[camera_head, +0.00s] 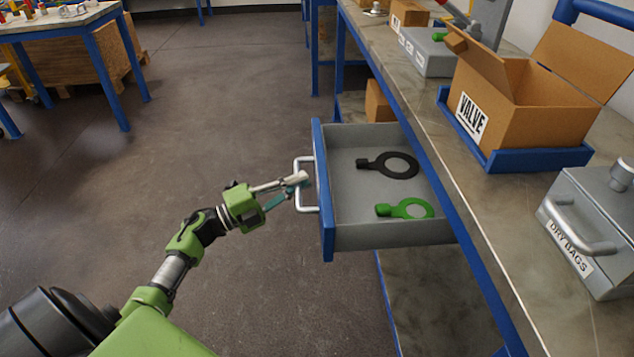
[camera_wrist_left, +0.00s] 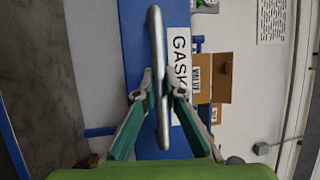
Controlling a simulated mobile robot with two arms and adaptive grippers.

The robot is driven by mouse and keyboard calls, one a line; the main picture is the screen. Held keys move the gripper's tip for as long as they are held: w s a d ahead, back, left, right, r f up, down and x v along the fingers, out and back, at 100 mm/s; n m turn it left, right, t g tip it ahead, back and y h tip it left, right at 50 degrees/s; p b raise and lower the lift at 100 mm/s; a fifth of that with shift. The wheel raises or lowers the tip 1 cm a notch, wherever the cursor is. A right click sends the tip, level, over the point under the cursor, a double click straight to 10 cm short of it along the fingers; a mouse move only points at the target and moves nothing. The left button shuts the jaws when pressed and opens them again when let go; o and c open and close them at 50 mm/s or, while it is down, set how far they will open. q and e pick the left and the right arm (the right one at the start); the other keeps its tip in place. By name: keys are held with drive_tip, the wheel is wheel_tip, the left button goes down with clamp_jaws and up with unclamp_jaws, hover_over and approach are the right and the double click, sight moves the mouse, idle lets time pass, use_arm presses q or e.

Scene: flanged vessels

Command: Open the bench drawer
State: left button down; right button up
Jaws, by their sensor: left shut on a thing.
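The bench drawer (camera_head: 376,236) stands pulled out from under the bench, with its blue front facing left. A dark ring-shaped piece (camera_head: 389,165) and a green one (camera_head: 406,209) lie inside it. My left gripper (camera_head: 301,184) is at the metal bar handle (camera_head: 301,207) on the drawer front, shut on it. In the left wrist view the handle (camera_wrist_left: 158,50) runs between the two fingers (camera_wrist_left: 161,90), in front of the blue front (camera_wrist_left: 132,30) and a partly hidden label reading "GASK". My right gripper is not in view.
The bench top (camera_head: 470,170) carries an open cardboard box marked VALVE (camera_head: 500,105) in a blue tray (camera_head: 540,160) and a grey DRY BAGS container (camera_head: 585,240). The floor (camera_head: 220,110) left of the drawer is clear. Another table (camera_head: 60,25) stands far left.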

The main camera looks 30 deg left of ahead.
use_arm(q)
drive_tip(key=shift+s+a+f, duration=0.1)
drive_tip(key=shift+s+a, duration=0.25)
drive_tip(key=shift+a, duration=0.2)
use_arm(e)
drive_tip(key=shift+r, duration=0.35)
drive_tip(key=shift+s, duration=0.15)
use_arm(q)
drive_tip(key=c, duration=2.1)
unclamp_jaws()
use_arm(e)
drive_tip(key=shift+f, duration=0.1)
use_arm(q)
drive_tip(key=v, duration=1.2)
